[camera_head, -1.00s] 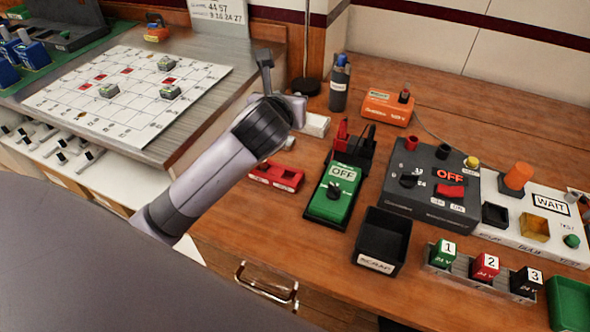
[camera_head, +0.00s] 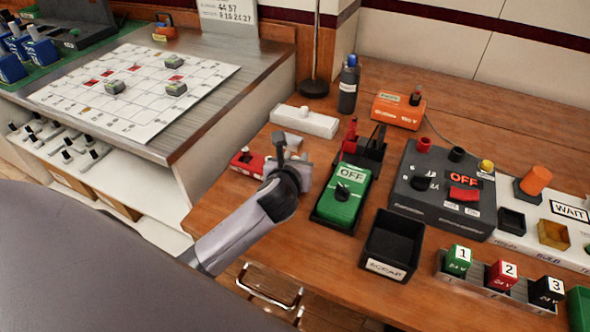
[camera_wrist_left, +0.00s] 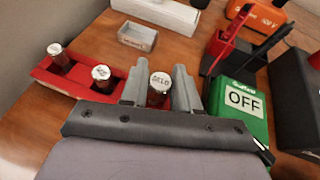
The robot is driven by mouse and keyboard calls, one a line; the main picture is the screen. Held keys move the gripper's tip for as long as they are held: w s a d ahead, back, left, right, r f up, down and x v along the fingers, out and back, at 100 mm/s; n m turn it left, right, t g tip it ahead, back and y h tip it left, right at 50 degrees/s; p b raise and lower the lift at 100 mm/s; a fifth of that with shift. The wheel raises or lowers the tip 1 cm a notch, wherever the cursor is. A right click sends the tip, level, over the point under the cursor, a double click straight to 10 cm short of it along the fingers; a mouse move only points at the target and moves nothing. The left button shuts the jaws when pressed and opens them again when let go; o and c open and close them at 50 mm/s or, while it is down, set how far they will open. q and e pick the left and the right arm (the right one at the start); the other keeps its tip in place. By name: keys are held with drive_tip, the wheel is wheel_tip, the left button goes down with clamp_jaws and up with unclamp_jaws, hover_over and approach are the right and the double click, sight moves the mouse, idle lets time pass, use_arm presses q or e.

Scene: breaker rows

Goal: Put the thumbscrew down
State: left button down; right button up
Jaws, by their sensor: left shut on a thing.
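My left gripper (camera_head: 292,148) is low over the bench, at the right end of a red rack (camera_head: 243,163). In the left wrist view the two grey fingers (camera_wrist_left: 160,90) are closed on the sides of a round piece with a pale lettered cap and reddish body, which I take for the thumbscrew (camera_wrist_left: 160,82). The red rack (camera_wrist_left: 82,80) lies just left of the fingers, with two similar capped pieces (camera_wrist_left: 57,55) in it. The lower end of the held piece is hidden, so I cannot tell whether it touches anything. My right gripper is not in view.
A green OFF box (camera_head: 342,197) stands close to the right of the gripper. A white block (camera_head: 305,121) and a small grey tray (camera_wrist_left: 145,36) lie behind it. A black scrap bin (camera_head: 392,245) is at the front. Bare wood shows between them.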

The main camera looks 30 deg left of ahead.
use_arm(q)
drive_tip(key=shift+f, duration=1.25)
drive_tip(key=shift+f, duration=0.3)
drive_tip(key=c, duration=1)
unclamp_jaws()
drive_tip(key=shift+o, duration=0.9)
drive_tip(key=shift+f, duration=0.1)
drive_tip(key=shift+s+f, duration=0.1)
